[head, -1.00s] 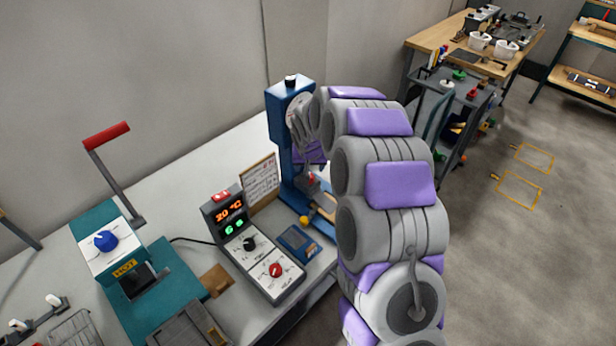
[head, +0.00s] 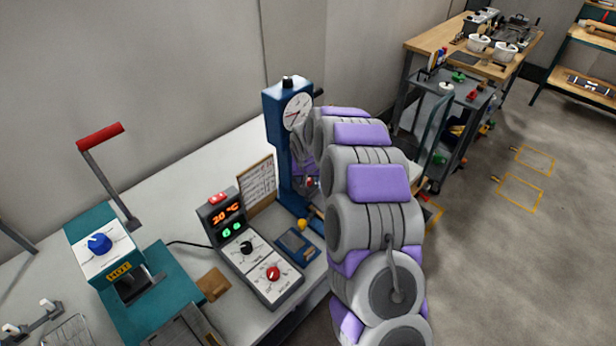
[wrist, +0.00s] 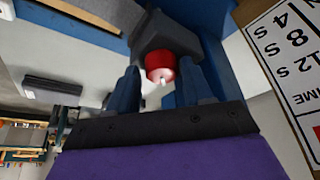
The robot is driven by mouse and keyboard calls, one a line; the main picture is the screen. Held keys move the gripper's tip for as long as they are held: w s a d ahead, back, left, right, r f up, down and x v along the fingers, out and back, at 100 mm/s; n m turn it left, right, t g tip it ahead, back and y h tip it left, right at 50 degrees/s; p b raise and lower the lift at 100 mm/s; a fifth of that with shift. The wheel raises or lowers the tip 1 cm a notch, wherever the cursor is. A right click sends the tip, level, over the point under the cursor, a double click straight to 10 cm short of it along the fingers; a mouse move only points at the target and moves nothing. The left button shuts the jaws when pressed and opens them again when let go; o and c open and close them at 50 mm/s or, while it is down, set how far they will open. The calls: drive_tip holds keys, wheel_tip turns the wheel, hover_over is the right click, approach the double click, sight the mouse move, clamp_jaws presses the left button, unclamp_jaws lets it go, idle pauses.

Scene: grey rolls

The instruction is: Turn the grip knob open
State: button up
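A red knob (wrist: 160,66) with a pale end sits on a dark block of the blue stand in the wrist view. My gripper (wrist: 162,82) has its two dark fingers apart, one on each side of the knob. I cannot tell whether either finger touches it. No label or open mark shows on the knob. In the head view, the blue stand (head: 284,140) with a round white dial (head: 297,111) stands at the back of the bench. My arm reaches to its front and hides most of the gripper and knob there.
A control box (head: 255,265) with a lit display, a black knob and a red knob stands left of my arm. A placard (head: 257,182) stands beside the blue stand. A teal press (head: 105,250) with a red-handled lever is at left. Open floor lies right.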

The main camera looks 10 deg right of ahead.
drive_tip(key=shift+a, duration=0.1)
drive_tip(key=c, duration=0.8)
drive_tip(key=shift+o, duration=0.2)
